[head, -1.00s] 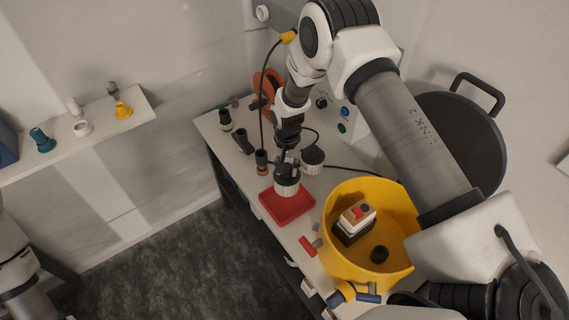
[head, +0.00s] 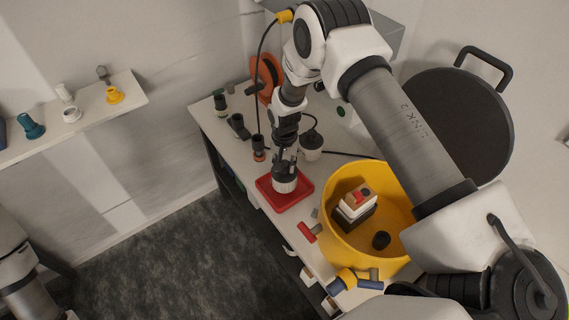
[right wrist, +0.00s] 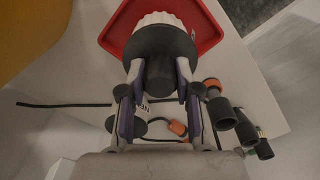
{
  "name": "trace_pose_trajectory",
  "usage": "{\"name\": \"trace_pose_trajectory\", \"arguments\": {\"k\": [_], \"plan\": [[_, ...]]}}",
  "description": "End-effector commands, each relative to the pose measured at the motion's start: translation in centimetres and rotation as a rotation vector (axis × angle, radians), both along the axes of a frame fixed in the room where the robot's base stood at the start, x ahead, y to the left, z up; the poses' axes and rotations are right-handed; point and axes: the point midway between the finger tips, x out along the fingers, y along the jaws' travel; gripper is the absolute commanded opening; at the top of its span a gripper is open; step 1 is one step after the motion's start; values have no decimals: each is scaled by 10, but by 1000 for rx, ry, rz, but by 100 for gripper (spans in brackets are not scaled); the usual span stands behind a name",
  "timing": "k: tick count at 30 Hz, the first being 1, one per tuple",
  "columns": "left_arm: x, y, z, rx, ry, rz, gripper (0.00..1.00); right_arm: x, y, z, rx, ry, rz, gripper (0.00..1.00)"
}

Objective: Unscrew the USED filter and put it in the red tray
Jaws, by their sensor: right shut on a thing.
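The filter (head: 285,184) has a white ribbed body and a dark cap. My right gripper (head: 284,163) is shut on it, with the fingers on either side of the dark cap. It hangs upright at or just above the floor of the red tray (head: 302,194); I cannot tell whether it touches. In the right wrist view my gripper (right wrist: 159,92) grips the dark cap of the filter (right wrist: 160,20), and the white body overlaps the red tray (right wrist: 203,32). A second, similar filter (head: 312,150) stands on the bench behind the tray. My left gripper is out of frame.
A yellow bucket (head: 340,235) holding a small boxy device stands right of the tray. A red-handled piece (head: 307,231) lies by the bench's front edge. Several dark fittings stand at the back left. A black cable crosses the bench.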

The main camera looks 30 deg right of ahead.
Motion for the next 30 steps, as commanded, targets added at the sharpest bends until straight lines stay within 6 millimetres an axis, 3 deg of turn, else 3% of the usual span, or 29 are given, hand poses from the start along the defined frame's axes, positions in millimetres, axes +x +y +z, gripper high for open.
{"name": "trace_pose_trajectory", "arguments": {"k": [8, 9, 11, 23, 30], "plan": [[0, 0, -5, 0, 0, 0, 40, 0, 0, -6, -1, -1, 0, 0], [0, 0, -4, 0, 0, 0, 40, 0, 0, -6, 0, -1, 0, 39], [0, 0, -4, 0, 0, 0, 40, 0, 0, -6, -1, -1, 0, 61], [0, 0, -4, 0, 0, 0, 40, 0, 0, 1, 1, -1, 0, 62], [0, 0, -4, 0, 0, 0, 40, 1, 0, 54, 0, -5, 0, 62]]}}
